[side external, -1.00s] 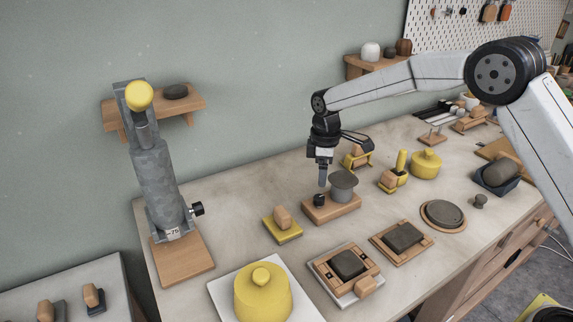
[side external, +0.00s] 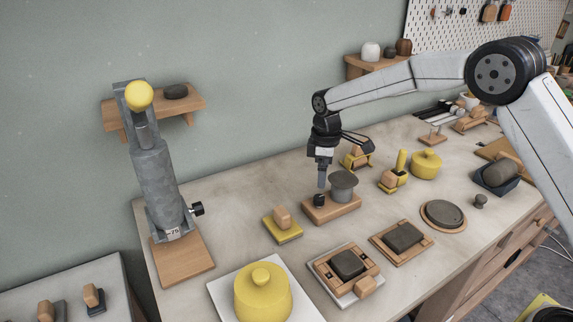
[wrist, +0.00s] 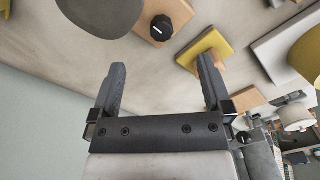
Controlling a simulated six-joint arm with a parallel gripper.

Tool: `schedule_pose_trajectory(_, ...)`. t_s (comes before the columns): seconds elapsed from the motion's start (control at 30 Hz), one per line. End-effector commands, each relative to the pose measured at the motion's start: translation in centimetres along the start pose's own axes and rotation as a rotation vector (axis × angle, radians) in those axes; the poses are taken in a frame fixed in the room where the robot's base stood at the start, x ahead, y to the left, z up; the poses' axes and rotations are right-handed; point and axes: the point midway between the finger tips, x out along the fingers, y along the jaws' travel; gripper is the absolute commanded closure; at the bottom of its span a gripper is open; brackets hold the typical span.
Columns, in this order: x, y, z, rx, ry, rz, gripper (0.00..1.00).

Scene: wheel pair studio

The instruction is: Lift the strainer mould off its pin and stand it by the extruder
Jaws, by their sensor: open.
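A grey, wide-topped piece (side external: 343,182), which looks like the strainer mould, stands upright on a wooden block (side external: 346,207). Its pin is hidden. A black knob (side external: 319,200) is on the left end of the same block. My gripper (side external: 321,185) points down just above the knob, left of the grey piece. In the wrist view my gripper (wrist: 160,78) has its fingers wide apart with nothing between them. There the grey piece (wrist: 100,12) is cut off at the top left, and the knob (wrist: 161,27) lies beyond the fingertips. The grey extruder (side external: 160,180) stands at the left on a wooden base.
A yellow block with a wooden grip (side external: 283,230) lies between the wooden block and the extruder. A yellow lidded pot (side external: 262,292) and framed dark slabs (side external: 348,264) are in front. Bare table shows right of the extruder base and behind the yellow block.

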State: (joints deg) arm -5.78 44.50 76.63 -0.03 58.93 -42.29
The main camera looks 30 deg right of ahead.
Motion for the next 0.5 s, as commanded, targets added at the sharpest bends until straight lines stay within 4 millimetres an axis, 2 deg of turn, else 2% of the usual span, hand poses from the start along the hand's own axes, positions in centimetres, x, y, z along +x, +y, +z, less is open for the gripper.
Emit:
schedule_pose_trajectory(0.17, 0.1, 0.4, 0.4, 0.175, 0.000, 0.000, 0.00)
schedule_pose_trajectory(0.5, 0.3, 1.4, 1.4, 0.667, 0.000, 0.000, 0.00)
